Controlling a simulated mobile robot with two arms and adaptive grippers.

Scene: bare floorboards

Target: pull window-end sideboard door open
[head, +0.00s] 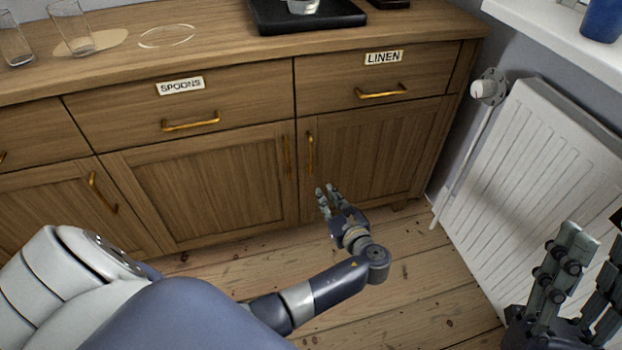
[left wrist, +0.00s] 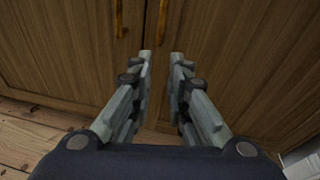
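The wooden sideboard's window-end door (head: 365,155), below the drawer labelled LINEN, looks shut. Its upright brass handle (head: 310,153) is near its left edge; in the left wrist view the handle (left wrist: 162,14) is ahead of the gap between my fingers. My left gripper (head: 326,189) is in front of this door, a little below the handle. Its fingers (left wrist: 162,56) are parted with nothing between them and, in the wrist view, apart from the handle. My right gripper (head: 593,240) is at the lower right, fingers apart and empty, far from the door.
The neighbouring door's handle (head: 286,155) is close to the left. A white radiator (head: 535,180) with a valve (head: 487,88) stands right of the sideboard. Drinking glasses (head: 72,28) and a black tray (head: 270,20) are on top. Bare floorboards (head: 420,290) lie in front.

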